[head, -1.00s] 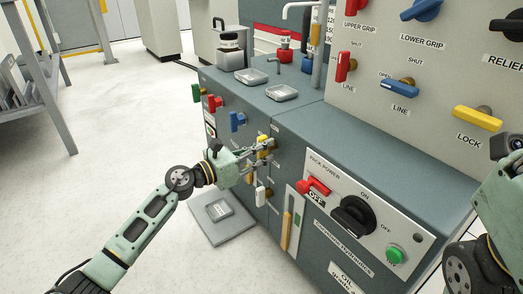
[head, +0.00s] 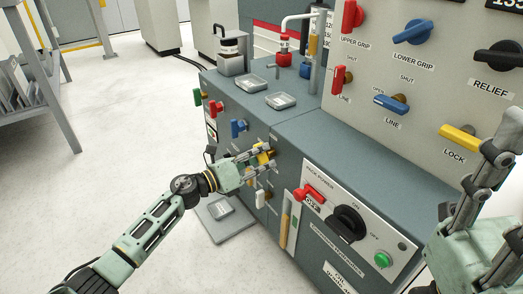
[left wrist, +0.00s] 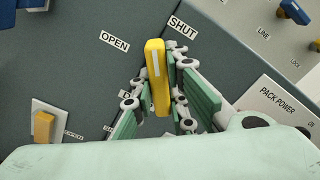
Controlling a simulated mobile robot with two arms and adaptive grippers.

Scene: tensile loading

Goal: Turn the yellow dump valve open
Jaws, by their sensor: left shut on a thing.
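The yellow dump valve handle (head: 262,154) is on the front of the grey cabinet. It also shows in the left wrist view (left wrist: 157,80), its tip pointing between the OPEN label (left wrist: 114,42) and the SHUT label (left wrist: 182,27). My left gripper (head: 268,157) is at the handle and shut on it. In the left wrist view its fingers (left wrist: 158,95) lie on both sides of the handle, the right ones close against it. My right gripper (head: 482,178) is at the right edge, away from the valve; its jaw state is unclear.
Green, red and blue handles (head: 238,127) sit left of the valve, and a white handle (head: 260,198) sits below it. The pack power panel (head: 345,230) is to the right. A grey pad (head: 226,222) lies on the floor below.

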